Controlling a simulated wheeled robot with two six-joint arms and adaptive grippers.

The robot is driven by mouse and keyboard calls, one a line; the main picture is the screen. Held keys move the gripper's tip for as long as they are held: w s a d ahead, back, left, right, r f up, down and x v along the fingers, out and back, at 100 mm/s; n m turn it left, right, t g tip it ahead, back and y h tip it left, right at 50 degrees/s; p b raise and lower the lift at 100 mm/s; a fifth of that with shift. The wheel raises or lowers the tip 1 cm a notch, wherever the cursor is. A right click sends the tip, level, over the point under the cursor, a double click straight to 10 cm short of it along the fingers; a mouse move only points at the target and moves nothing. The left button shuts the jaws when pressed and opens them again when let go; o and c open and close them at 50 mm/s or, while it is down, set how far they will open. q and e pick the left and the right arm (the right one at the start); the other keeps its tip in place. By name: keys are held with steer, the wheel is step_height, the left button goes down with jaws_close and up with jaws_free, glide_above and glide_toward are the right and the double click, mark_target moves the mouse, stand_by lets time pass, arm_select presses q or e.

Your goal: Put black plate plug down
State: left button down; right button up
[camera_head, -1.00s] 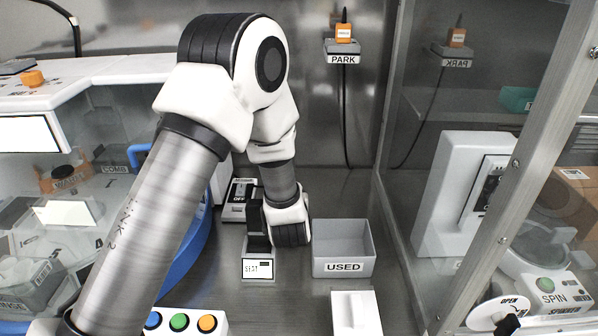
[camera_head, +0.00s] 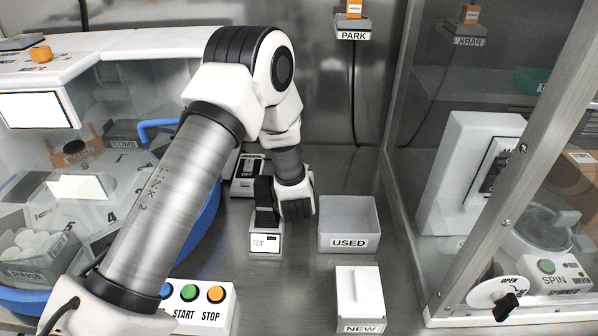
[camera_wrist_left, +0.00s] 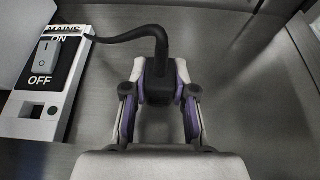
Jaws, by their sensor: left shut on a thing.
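The black plate plug (camera_wrist_left: 157,88) is between the purple-lined fingers of my left gripper (camera_wrist_left: 160,75) in the left wrist view. The gripper is shut on it. A black cable (camera_wrist_left: 132,34) curves from the plug's top towards the left. In the head view my left gripper (camera_head: 296,205) is low behind the white-and-black sealing device (camera_head: 266,242), and the plug is hidden there. Whether the plug touches the bench cannot be told. My right gripper is in neither view.
The MAINS switch box (camera_head: 247,175), also in the wrist view (camera_wrist_left: 46,75), stands left of the gripper. The USED bin (camera_head: 349,243) is to the right, with the NEW box (camera_head: 360,326) in front. A glass partition (camera_head: 405,130) bounds the right. Bare bench shows between.

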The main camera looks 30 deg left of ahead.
arm_select(q)
steer(key=shift+f+b, duration=0.4)
steer(key=shift+b, duration=0.05)
steer(key=c, duration=0.9)
jaws_free()
steer(key=shift+c, duration=0.2)
steer(key=shift+r, duration=0.1)
